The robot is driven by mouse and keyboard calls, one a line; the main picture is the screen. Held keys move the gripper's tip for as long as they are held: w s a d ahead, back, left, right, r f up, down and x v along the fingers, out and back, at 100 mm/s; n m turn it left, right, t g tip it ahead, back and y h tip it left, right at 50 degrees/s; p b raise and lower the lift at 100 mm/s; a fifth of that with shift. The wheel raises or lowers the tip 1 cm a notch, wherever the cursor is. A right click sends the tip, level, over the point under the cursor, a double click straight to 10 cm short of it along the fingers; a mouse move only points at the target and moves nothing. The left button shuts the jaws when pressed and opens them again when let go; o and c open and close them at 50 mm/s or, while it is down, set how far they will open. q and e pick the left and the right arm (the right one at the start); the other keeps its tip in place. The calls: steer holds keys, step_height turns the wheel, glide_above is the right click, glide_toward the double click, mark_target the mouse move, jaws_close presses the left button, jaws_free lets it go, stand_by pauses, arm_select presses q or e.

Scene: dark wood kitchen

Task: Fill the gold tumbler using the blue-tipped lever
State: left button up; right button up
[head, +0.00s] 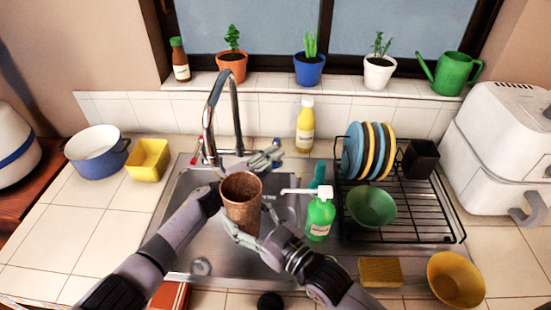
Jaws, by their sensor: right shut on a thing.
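The gold tumbler (242,203), brownish and speckled, is upright over the sink. My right gripper (240,228) is shut on its lower part. The chrome faucet (209,120) arches over, its spout end just above and behind the tumbler's mouth; no water stream shows. The blue-tipped lever (277,142) is right of the faucet, mostly hidden. My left gripper (268,158) is beside this lever, its arm crossing behind the tumbler; contact and finger opening are unclear. A red-tipped lever (194,159) stands left of the faucet.
The sink (180,230) lies below both arms. A green soap pump bottle (320,215) stands close right of the tumbler. A dish rack (440,215) with plates and a green bowl is right. A yellow bottle (305,128) stands behind.

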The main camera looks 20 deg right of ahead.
arm_select(q)
steer(key=shift+w+d, duration=0.25)
steer(key=shift+d, duration=0.35)
steer(key=shift+c, duration=0.4)
jaws_close()
